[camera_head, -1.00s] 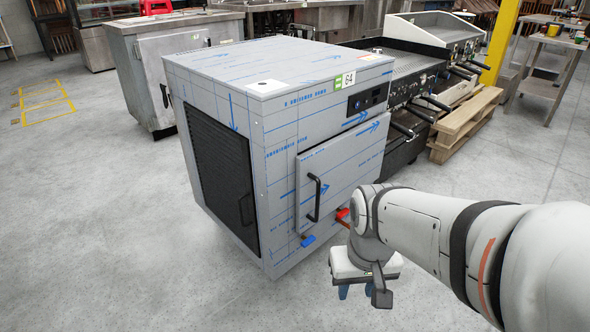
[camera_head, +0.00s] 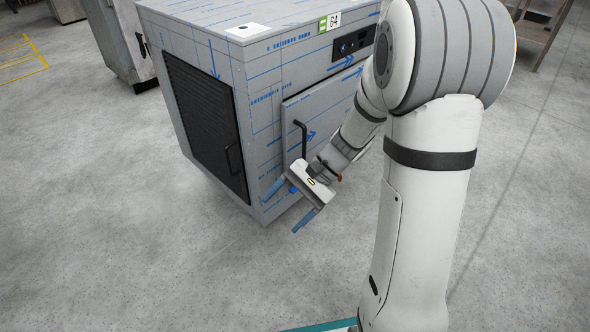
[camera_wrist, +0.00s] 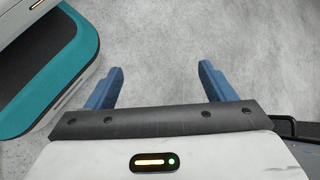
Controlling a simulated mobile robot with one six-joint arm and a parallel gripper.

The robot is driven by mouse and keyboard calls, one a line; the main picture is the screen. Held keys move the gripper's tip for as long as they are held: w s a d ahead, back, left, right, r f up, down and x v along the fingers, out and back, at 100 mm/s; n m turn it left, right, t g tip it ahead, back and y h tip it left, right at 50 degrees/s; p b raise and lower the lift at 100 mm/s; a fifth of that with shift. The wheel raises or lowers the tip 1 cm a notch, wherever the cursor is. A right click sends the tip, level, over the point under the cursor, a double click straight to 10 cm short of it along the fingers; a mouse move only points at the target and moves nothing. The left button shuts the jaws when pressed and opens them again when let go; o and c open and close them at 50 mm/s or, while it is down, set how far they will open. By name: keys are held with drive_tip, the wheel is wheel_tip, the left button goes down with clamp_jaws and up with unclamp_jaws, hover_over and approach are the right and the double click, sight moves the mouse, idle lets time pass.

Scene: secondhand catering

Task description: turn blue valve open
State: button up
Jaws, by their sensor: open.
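The grey cabinet (camera_head: 215,75) wrapped in blue-printed film stands on the floor, its door (camera_head: 335,105) shut. A small bit of the blue valve (camera_head: 292,189) seems to show at the lower front of the cabinet, mostly hidden behind my gripper (camera_head: 280,216). A bit of the red valve (camera_head: 339,178) shows beside my wrist. My gripper is open, with two blue fingers apart and pointing down and left, in front of the lower door. In the wrist view my gripper (camera_wrist: 160,68) has only bare floor between its fingers. Whether a finger touches the cabinet cannot be told.
The black door handle (camera_head: 304,139) sticks out just above my gripper. A dark side grille (camera_head: 207,122) is on the cabinet's left face. Another steel cabinet (camera_head: 120,40) stands behind left. The concrete floor (camera_head: 130,240) in front and left is clear.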

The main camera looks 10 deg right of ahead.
drive_tip(key=w+d+f+m+t+y, duration=0.1)
drive_tip(key=w+f+m+t+y, duration=0.2)
drive_tip(key=w+f+m, duration=0.3)
drive_tip(key=w+d+f+m+t+y, duration=0.1)
drive_tip(key=w+f+m+t+y, duration=0.25)
drive_tip(key=w, duration=0.45)
drive_tip(key=w+d+f+m+t+h+p, duration=0.1)
drive_tip(key=w+d+f+m+t+h, duration=0.15)
drive_tip(key=d+f+m+t, duration=0.45)
drive_tip(key=w+d+f+m+t+h+p, duration=0.15)
drive_tip(key=w+d+f+m+t, duration=0.25)
drive_tip(key=f, duration=0.4)
drive_tip(key=b+x, duration=0.3)
drive_tip(key=x, duration=0.4)
drive_tip(key=shift+w+a+f+h+b, duration=0.15)
drive_tip(key=shift+w+f+h+b, duration=0.25)
drive_tip(key=shift+f+h, duration=0.1)
drive_tip(key=c, duration=1)
